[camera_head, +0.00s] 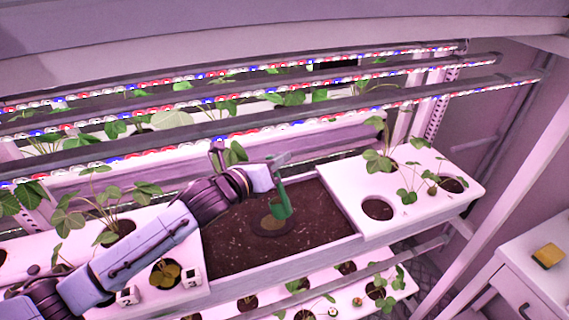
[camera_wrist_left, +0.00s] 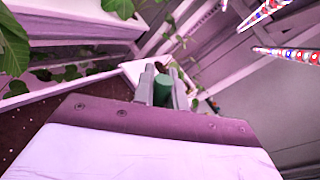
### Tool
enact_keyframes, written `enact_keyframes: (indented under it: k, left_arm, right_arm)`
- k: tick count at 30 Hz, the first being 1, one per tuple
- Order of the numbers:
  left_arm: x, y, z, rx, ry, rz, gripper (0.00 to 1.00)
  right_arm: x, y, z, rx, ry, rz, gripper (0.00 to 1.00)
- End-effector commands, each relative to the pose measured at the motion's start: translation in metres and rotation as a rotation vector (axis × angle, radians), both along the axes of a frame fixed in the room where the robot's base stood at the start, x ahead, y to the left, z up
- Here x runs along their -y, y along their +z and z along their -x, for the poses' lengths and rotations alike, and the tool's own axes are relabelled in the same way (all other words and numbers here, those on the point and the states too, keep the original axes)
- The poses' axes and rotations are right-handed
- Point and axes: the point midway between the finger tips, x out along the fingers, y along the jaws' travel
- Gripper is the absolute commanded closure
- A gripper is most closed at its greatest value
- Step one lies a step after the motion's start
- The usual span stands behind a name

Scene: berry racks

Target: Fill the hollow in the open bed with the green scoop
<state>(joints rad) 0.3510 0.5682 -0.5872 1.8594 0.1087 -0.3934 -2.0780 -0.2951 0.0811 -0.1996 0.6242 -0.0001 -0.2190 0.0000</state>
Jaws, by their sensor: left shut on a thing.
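The green scoop (camera_head: 282,203) hangs nearly upright below my left gripper (camera_head: 277,165), which is shut on its handle. In the left wrist view the green handle (camera_wrist_left: 163,90) sits between the two grey fingers. The open bed (camera_head: 330,238) is a white-edged trough of dark brown soil. The hollow (camera_head: 270,227) is a darker round patch in the soil with a lighter brown spot in it. The scoop's lower end is at the hollow's upper right side in the picture; I cannot tell if it touches soil. My right gripper is not in view.
White planting covers (camera_head: 450,208) with holes and leafy plants flank the bed. Light bars (camera_head: 330,105) run above and behind my arm. A lower rack shows in front. A white cabinet (camera_head: 530,285) with a yellow block (camera_head: 548,256) stands at the right.

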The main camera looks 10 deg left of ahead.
Motion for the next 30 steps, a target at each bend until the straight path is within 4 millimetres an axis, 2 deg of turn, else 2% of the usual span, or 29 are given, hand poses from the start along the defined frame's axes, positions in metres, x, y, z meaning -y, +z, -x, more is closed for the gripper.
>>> enact_keyframes:
  k: [12, 20, 30]
  left_arm:
    - [-0.031, -0.024, -0.022, -0.203, 0.002, 0.278, 1.00]
    - [-0.047, -0.041, -0.034, -0.327, 0.002, 0.446, 1.00]
    - [-0.058, -0.057, -0.043, -0.438, 0.001, 0.600, 1.00]
  right_arm:
    - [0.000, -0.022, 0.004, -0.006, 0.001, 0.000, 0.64]
    - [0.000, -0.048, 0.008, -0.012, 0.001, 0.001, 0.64]
    - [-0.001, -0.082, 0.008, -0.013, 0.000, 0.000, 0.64]
